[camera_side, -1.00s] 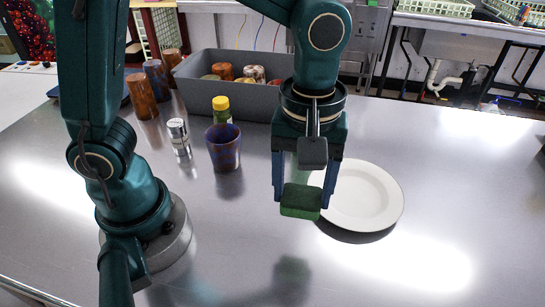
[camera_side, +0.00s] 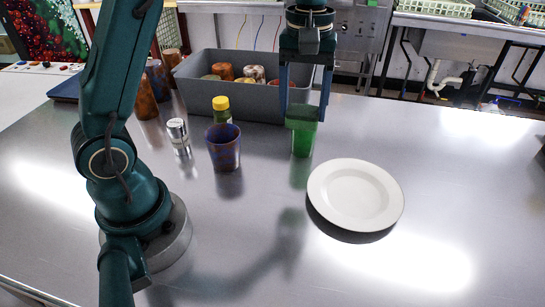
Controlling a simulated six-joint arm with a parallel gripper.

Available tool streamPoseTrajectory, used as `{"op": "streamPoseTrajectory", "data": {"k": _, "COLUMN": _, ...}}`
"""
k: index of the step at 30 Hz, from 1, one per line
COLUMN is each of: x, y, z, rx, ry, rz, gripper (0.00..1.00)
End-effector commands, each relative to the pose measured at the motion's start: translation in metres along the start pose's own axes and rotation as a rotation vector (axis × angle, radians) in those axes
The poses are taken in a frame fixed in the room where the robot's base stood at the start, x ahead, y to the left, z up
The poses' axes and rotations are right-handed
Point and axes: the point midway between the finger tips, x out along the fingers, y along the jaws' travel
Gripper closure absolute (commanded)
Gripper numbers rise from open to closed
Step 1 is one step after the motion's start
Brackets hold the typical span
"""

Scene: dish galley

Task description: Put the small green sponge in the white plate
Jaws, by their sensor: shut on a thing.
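The small green sponge (camera_side: 302,112) is between the fingertips of my gripper (camera_side: 304,114), which is shut on it. The sponge is behind and to the left of the white plate, not over it. A bright green cup (camera_side: 303,142) shows directly below the sponge in the picture; the sponge overlaps its upper part. I cannot tell whether the sponge is above the cup, touching it or in front of it. The white plate (camera_side: 355,192) lies flat and empty on the table, in front and to the right of my gripper.
A grey bin (camera_side: 245,98) with several cups or cans stands behind my gripper on the metal table (camera_side: 455,180). A blue-brown cup (camera_side: 223,150), a yellow-capped bottle (camera_side: 221,108) and a silver shaker (camera_side: 178,135) stand to the left. The table right of the plate is clear.

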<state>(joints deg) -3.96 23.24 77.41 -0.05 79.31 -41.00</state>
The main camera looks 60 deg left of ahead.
Motion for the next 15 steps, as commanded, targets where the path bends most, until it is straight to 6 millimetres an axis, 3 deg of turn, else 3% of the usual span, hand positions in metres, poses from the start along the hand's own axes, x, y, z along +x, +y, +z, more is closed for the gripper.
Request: {"op": "streamPoseTrajectory", "data": {"k": 15, "x": 0.061, "y": 0.082, "z": 0.059, "rx": 0.004, "ry": -0.001, "rz": -0.001, "gripper": 0.83}}
